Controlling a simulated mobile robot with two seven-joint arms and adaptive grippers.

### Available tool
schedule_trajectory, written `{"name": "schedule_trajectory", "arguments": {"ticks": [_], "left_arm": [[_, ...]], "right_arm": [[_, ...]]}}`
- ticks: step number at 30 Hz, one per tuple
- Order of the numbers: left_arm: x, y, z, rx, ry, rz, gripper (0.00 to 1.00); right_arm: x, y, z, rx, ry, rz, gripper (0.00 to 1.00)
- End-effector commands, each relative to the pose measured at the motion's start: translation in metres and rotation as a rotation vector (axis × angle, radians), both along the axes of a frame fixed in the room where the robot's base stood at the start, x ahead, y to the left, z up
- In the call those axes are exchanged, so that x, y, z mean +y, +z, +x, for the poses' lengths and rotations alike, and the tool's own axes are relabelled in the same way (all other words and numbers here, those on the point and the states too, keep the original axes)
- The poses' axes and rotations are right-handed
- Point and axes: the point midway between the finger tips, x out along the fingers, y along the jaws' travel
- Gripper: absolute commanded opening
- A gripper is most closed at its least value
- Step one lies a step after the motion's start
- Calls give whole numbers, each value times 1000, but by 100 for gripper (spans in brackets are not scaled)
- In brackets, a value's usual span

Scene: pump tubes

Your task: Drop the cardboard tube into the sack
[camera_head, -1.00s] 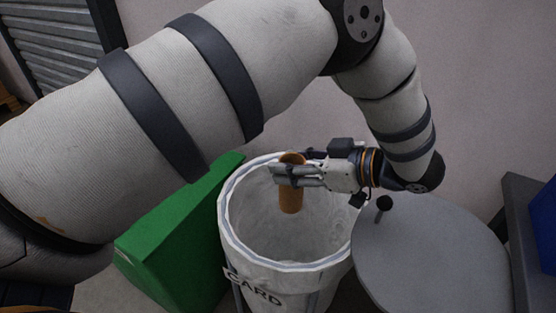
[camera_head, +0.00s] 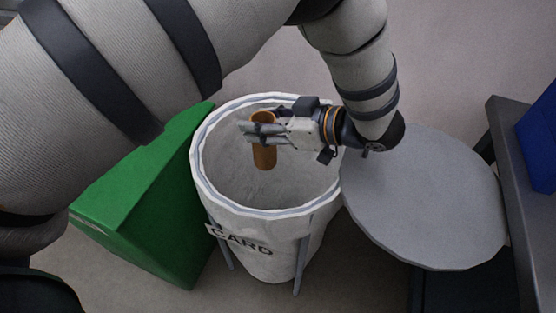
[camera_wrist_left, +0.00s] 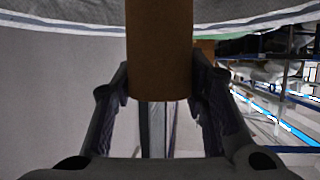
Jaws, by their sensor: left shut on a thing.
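The cardboard tube (camera_head: 264,155) is brown and roughly upright in the head view. My left gripper (camera_head: 262,133) is shut on it and holds it over the open mouth of the sack. The white sack (camera_head: 225,205) stands open, with a grey-striped rim and the letters "CARD" on its front. The tube's lower end is within the outline of the mouth; its exact height against the rim is hard to tell. In the left wrist view the tube (camera_wrist_left: 160,50) sits between both fingers. My right gripper is out of view.
A green box with a sloping top (camera_head: 150,195) stands to the left of the sack. A round grey disc (camera_head: 430,200) is close to its right. A dark bench with a blue bin (camera_head: 540,140) is at the far right. A wall is behind.

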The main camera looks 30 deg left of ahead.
Motion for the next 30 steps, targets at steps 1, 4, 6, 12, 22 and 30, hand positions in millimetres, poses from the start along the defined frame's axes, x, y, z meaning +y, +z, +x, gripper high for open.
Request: {"name": "schedule_trajectory", "arguments": {"ticks": [1,4,6,12,22,30], "left_arm": [[0,2,0,-2,0,0,19],[0,2,0,-2,1,0,47],[0,2,0,-2,1,0,63],[0,2,0,-2,1,0,64],[-41,19,5,-5,-2,-3,64],[-99,43,9,-2,0,-1,64]], "right_arm": [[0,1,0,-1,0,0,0],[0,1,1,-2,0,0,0],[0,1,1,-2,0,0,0],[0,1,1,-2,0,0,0],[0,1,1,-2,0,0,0],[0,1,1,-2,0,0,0]]}}
